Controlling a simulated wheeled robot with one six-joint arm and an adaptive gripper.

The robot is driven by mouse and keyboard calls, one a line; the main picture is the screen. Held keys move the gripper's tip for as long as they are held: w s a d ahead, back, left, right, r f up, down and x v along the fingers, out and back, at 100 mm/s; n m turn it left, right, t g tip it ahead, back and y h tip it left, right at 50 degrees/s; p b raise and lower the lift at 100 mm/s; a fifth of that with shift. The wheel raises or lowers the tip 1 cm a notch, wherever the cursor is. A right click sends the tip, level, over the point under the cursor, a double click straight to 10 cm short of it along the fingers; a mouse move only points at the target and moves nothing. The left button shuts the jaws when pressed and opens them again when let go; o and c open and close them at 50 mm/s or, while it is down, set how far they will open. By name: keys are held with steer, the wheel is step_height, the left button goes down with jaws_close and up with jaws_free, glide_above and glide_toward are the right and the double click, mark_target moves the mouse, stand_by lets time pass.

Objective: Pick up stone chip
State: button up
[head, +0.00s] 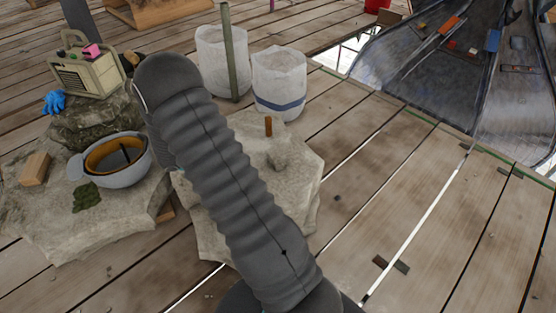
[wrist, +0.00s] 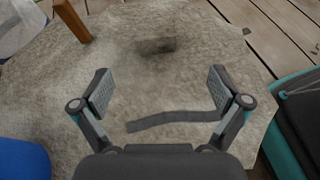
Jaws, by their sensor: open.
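The stone chip appears to be a small dark grey-brown piece (wrist: 156,45) lying on the pale stone slab (wrist: 195,75) in the wrist view. In the head view my arm hides the gripper and part of the slab.
A brown wooden piece (head: 268,126) stands on the slab near the chip. A dark grey strip (wrist: 178,118) shows between the fingers' lower parts. White sacks (head: 279,82) stand behind. A helmet (head: 122,160) and radio (head: 86,73) are left. Planks are mostly clear at right.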

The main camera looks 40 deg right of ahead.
mark_target(272, 159)
steer(key=shift+w+d+f+n+h, duration=0.15)
steer(key=shift+d+f+n+h, duration=0.15)
steer(key=shift+f, duration=0.45)
steer(key=x, duration=1.3)
steer(key=shift+d+f, duration=0.1)
steer(key=shift+f, duration=0.2)
steer(key=c, duration=1.4)
